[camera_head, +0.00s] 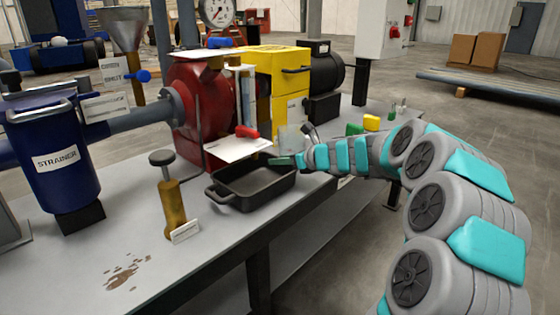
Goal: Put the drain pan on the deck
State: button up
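The drain pan (252,200) is a black rectangular tray with a handle at its left end. It is level and upright, at the front edge of the grey deck (215,245), in front of the red pump. I cannot tell whether its whole underside touches the deck. My gripper (284,160) reaches in from the right and is at the pan's far right rim. Its fingertips are small and partly hidden there, so I cannot tell whether they grip the rim or handle.
A brass cylinder with a dark knob (172,205) stands left of the pan. The blue strainer (60,155) is farther left. The red pump (203,110) and a white card (238,149) are behind the pan. Brown stains (126,271) mark the deck's clear front left.

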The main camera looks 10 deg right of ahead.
jog(key=shift+o, duration=0.6)
jog(key=shift+s+d+r, duration=0.15)
jog(key=shift+d+r, duration=0.05)
jog(key=p+v, duration=0.1)
jog(key=v, duration=1)
jog(key=shift+s+d, duration=0.1)
jog(key=shift+s, duration=0.1)
